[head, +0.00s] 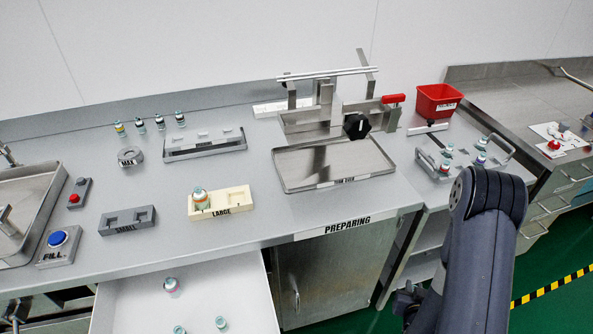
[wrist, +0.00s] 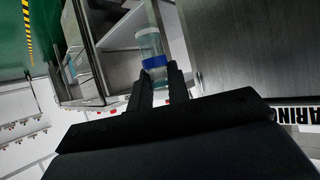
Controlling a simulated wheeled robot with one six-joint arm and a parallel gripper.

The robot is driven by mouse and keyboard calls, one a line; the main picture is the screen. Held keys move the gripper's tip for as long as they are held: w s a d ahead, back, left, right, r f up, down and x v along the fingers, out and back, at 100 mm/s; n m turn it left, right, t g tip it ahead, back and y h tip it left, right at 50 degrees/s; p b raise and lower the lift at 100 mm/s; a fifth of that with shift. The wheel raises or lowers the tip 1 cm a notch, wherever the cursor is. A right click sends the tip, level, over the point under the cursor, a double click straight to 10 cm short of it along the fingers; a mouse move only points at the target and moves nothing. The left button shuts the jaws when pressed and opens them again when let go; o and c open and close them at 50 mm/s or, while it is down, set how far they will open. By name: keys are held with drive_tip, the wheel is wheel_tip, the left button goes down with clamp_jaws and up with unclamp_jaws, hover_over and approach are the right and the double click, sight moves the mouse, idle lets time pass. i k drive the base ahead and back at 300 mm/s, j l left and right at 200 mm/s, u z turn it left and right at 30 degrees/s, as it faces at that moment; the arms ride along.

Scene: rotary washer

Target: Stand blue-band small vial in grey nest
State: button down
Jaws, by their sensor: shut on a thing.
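In the wrist view my gripper (wrist: 155,74) is shut on a clear small vial with a blue band (wrist: 150,44). The fingers grip it at the band, and its clear body extends beyond the fingertips. In the head view the vial cannot be made out; my arm is at the right, in front of the counter.
A cream nest (head: 235,198) labelled LARGE holds one vial (head: 200,198). Several vials stand at the back left near a grey rack (head: 205,146). A steel tray (head: 330,165) and a red bin (head: 436,101) are farther right. An open white drawer (head: 140,302) with vials juts out in front.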

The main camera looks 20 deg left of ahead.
sight(128, 220)
drive_tip(key=j+z, duration=0.1)
drive_tip(key=z, duration=1.5)
drive_tip(key=k+z, duration=0.15)
drive_tip(key=k, duration=0.5)
drive_tip(key=k+z, duration=0.15)
drive_tip(key=k, duration=0.55)
drive_tip(key=k+z, duration=0.2)
drive_tip(key=k, duration=0.45)
drive_tip(key=k+l+z, duration=0.15)
drive_tip(key=k, duration=0.5)
drive_tip(key=k+u, duration=0.3)
drive_tip(key=k+j+u, duration=0.25)
drive_tip(key=k, duration=0.2)
